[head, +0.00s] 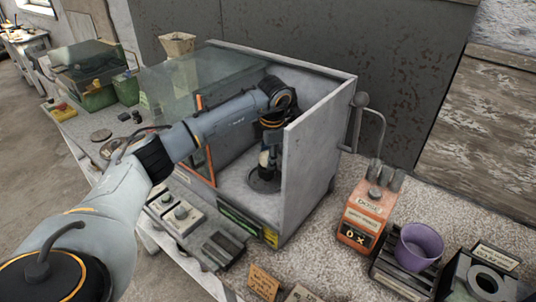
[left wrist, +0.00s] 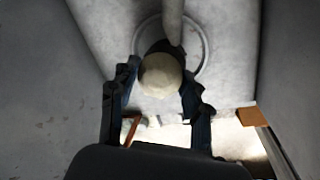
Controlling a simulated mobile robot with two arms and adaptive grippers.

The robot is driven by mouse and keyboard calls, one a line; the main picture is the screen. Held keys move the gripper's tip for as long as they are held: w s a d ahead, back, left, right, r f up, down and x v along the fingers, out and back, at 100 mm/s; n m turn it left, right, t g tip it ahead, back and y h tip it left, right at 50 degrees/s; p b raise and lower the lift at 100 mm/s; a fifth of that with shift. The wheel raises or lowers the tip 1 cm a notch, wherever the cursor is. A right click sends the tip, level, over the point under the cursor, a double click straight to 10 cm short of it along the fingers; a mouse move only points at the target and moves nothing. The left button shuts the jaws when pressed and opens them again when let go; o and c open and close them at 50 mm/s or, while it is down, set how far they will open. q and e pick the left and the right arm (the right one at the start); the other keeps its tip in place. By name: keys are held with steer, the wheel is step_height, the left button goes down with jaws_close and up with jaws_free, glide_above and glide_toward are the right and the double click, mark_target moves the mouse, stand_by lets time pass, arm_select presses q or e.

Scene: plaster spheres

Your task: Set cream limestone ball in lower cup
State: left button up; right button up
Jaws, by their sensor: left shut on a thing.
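My left gripper (head: 268,148) reaches into an open-fronted grey chamber, pointing down. It is shut on the cream limestone ball (left wrist: 160,76), which sits between its two fingers in the left wrist view. In the head view the ball is a small pale patch (head: 264,158), mostly hidden by the gripper. Below it on the chamber floor is a dark round cup or base (head: 262,182). In the left wrist view a round rim (left wrist: 204,50) with an upright post (left wrist: 173,18) shows just beyond the ball. Whether the ball touches the cup cannot be told. My right gripper is out of view.
The chamber's grey side wall (head: 318,140) stands close right of my gripper, and an orange-edged glass panel (head: 205,150) is to its left. A control box (head: 182,216) sits in front. An orange device (head: 364,215) and a purple cup (head: 418,247) stand at right.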

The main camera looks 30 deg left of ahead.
arm_select(q)
steer(key=shift+f+b, duration=0.35)
steer(key=shift+f, duration=0.2)
steer(key=o, duration=1.2)
steer(key=shift+r, duration=0.1)
steer(key=shift+r+p, duration=1.35)
steer(key=shift+r, duration=0.6)
steer(key=shift+s+f, duration=0.1)
